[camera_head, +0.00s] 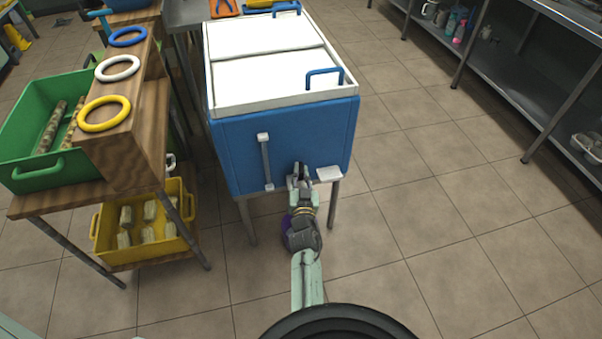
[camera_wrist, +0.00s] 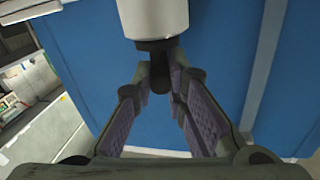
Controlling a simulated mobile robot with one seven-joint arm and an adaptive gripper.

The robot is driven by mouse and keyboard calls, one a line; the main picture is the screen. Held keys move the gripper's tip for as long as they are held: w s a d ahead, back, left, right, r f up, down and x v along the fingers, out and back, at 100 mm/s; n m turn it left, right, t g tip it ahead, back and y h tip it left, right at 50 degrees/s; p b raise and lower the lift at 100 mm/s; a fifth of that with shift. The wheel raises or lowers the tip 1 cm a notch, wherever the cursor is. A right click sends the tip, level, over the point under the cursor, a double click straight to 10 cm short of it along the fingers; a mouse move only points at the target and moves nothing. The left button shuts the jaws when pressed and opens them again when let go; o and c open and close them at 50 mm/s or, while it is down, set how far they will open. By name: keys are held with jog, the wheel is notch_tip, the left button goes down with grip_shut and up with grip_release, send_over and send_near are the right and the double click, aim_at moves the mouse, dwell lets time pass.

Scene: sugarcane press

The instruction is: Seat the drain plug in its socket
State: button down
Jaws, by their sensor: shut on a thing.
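The blue cooler box (camera_head: 283,142) with white lids stands on a metal-legged stand, and its blue wall (camera_wrist: 225,60) fills much of the wrist view. My gripper (camera_head: 300,178) is at the lower part of the cooler's front face. In the wrist view, my gripper (camera_wrist: 162,80) is shut on a dark stem, which I take to be part of the drain plug (camera_wrist: 159,72). Directly above the stem are a black collar and a white cylinder (camera_wrist: 155,18). I cannot tell whether the white cylinder belongs to the plug or the socket. No socket opening shows; the plug's seating cannot be judged.
A white bracket (camera_head: 329,173) juts out just right of my gripper. A wooden table with a green crate (camera_head: 35,178) and a yellow crate (camera_head: 150,250) stands left.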

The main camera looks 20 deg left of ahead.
jog(key=shift+f, duration=0.2)
jog(key=c, duration=1.9)
grip_release()
jog(key=shift+s, duration=0.1)
